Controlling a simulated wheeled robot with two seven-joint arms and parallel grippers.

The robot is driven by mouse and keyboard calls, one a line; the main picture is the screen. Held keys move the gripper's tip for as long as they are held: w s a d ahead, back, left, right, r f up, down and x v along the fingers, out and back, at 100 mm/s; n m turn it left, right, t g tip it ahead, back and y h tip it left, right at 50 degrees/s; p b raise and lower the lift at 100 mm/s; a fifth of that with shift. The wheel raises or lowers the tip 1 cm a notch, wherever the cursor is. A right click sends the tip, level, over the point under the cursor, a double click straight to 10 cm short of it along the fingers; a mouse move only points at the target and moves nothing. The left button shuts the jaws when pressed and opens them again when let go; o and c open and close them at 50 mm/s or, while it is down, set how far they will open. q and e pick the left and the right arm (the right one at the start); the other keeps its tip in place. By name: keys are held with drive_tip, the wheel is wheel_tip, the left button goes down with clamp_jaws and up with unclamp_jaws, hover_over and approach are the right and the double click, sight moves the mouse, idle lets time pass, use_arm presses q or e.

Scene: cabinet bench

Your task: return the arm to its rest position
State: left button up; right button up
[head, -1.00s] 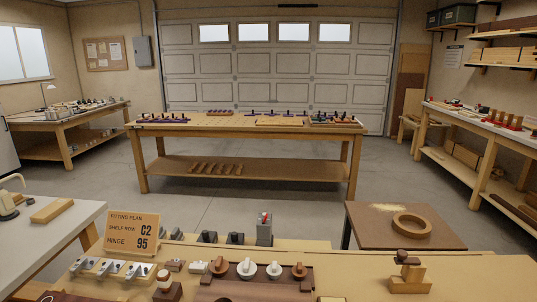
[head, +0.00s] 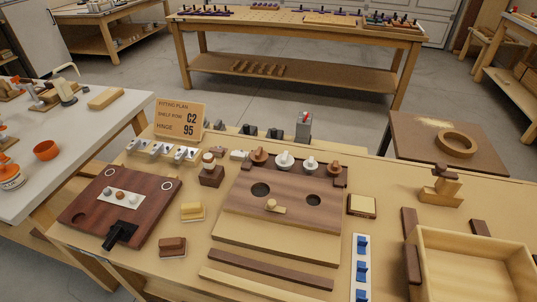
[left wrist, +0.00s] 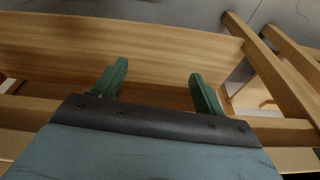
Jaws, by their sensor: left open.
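In the left wrist view my left gripper (left wrist: 155,88) shows two green fingers spread wide apart, with nothing between them. Beyond the fingers are wooden boards and beams (left wrist: 130,45) of a bench frame, with grey floor at the top right. Neither arm nor gripper shows in the head view. My right gripper is in neither view.
The bench holds a dark red-brown panel (head: 90,215), a board with round holes and knobs (head: 285,190), a fitting plan sign (head: 180,120), a strip with blue pieces (head: 361,270) and an open wooden box (head: 470,265). A white table (head: 75,150) stands at left.

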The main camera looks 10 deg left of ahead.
use_arm(q)
drive_tip(key=s+a+f+g, duration=0.1)
drive_tip(key=s+f, duration=0.3)
drive_tip(key=f, duration=0.5)
drive_tip(key=s+f, duration=0.3)
drive_tip(key=f, duration=0.5)
drive_tip(key=s+a+f, duration=0.3)
drive_tip(key=s+f, duration=0.5)
drive_tip(key=s, duration=0.3)
drive_tip(key=shift+s+f+m+g, duration=0.3)
drive_tip(key=shift+g, duration=0.1)
